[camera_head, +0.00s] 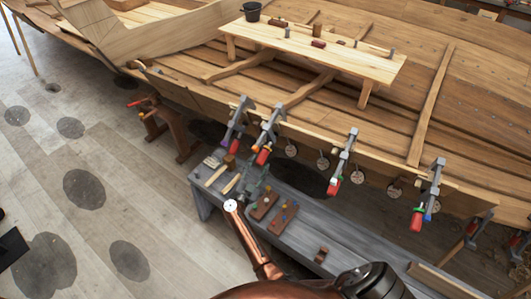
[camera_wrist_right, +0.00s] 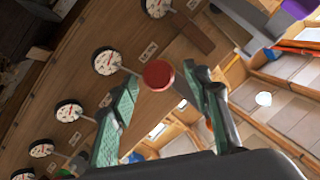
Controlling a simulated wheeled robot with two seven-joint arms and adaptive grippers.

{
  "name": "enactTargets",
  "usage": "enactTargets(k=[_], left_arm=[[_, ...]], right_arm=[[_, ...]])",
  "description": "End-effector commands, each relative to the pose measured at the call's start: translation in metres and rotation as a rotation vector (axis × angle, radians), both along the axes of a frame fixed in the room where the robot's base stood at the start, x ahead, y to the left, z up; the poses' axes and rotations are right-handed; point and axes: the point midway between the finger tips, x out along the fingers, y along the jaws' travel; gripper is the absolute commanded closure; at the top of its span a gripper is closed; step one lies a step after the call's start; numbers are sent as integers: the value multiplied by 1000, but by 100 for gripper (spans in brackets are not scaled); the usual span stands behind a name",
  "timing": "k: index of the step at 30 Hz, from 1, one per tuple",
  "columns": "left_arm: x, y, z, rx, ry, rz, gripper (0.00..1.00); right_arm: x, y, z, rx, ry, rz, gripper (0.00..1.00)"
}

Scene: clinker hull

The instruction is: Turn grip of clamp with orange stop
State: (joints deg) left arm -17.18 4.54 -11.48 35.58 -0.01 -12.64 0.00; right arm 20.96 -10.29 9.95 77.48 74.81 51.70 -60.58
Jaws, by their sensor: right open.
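Several grey bar clamps with red grips line the hull's edge in the head view. The second clamp from the left (camera_head: 271,124) has its red grip (camera_head: 263,157) hanging just above my right gripper (camera_head: 258,180); a small orange patch seems to show beside this grip, but it is too small to be sure. In the right wrist view, my right gripper (camera_wrist_right: 163,92) is open, its green-padded fingers apart. A round red grip end (camera_wrist_right: 158,74) shows between and beyond the fingertips; I cannot tell whether they touch it. My left gripper is not in view.
The leftmost clamp (camera_head: 236,122) stands close by; a purple part (camera_wrist_right: 300,8) shows at top right in the wrist view. Round dials (camera_wrist_right: 107,62) hang along the planking. Below is a grey bench (camera_head: 345,239) with tools and small blocks. Floor at left is mostly free.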

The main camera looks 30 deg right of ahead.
Motion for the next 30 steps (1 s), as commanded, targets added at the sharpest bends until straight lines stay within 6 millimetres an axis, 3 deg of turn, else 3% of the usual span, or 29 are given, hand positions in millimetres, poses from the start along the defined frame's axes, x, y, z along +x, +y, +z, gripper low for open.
enactTargets(k=[6, 14, 30], left_arm=[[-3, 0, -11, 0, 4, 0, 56], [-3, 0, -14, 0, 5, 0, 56], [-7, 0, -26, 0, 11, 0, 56]], right_arm=[[0, 6, -4, -102, 242, -91, 56], [1, 6, -5, -143, 362, -123, 56], [37, -53, -5, -144, 361, -123, 56]])
